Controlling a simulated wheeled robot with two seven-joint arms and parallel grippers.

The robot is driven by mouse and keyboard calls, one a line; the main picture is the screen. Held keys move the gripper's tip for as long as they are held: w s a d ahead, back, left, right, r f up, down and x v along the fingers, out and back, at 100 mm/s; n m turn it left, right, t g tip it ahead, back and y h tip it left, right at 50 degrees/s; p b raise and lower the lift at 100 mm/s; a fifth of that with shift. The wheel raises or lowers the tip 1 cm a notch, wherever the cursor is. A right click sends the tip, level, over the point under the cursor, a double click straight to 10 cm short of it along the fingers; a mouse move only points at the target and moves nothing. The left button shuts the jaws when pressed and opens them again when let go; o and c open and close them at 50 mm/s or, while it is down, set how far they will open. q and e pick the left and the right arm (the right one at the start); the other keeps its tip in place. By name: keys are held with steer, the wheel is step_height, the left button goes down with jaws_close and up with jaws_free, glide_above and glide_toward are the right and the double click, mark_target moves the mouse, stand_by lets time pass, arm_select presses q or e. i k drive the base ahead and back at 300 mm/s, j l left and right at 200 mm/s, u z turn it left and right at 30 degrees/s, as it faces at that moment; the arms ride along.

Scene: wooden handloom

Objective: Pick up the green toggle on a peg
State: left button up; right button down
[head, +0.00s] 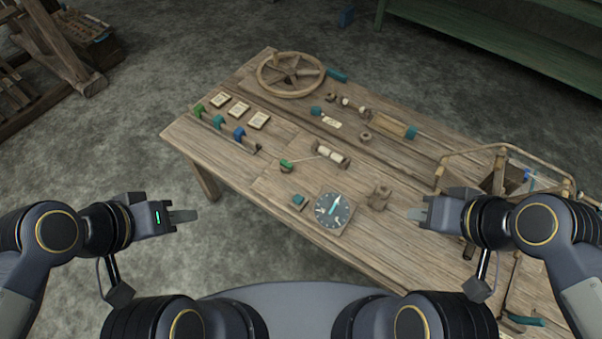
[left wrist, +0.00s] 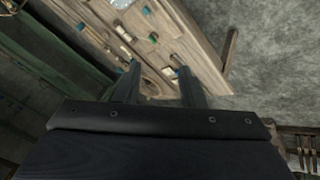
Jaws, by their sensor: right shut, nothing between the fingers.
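A green toggle (head: 199,110) sits on a peg at the left end of a small rack near the table's left corner. A teal toggle (head: 218,121) and a blue toggle (head: 239,132) sit on pegs beside it, to its right. My left gripper (head: 183,215) is off the table's left side, below and apart from the toggles. In the left wrist view its two fingers (left wrist: 160,88) stand apart with nothing held. My right gripper (head: 415,214) is shut and empty over the table's front right part. In the left wrist view I cannot tell which small coloured piece is the green toggle.
The wooden table (head: 262,192) also holds pale cards (head: 239,109) behind the rack, a spoked wheel (head: 291,75), another green-ended piece (head: 287,164), a dial (head: 333,210) and a wooden frame (head: 468,154) at right.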

mark_target(288, 166)
steer(key=i+j+z, duration=0.1)
steer(key=z, duration=0.35)
steer(key=i+j+z, duration=0.1)
steer(key=z, duration=0.4)
steer(key=j+z, duration=0.2)
steer(key=z, duration=0.25)
steer(key=i+j, duration=0.05)
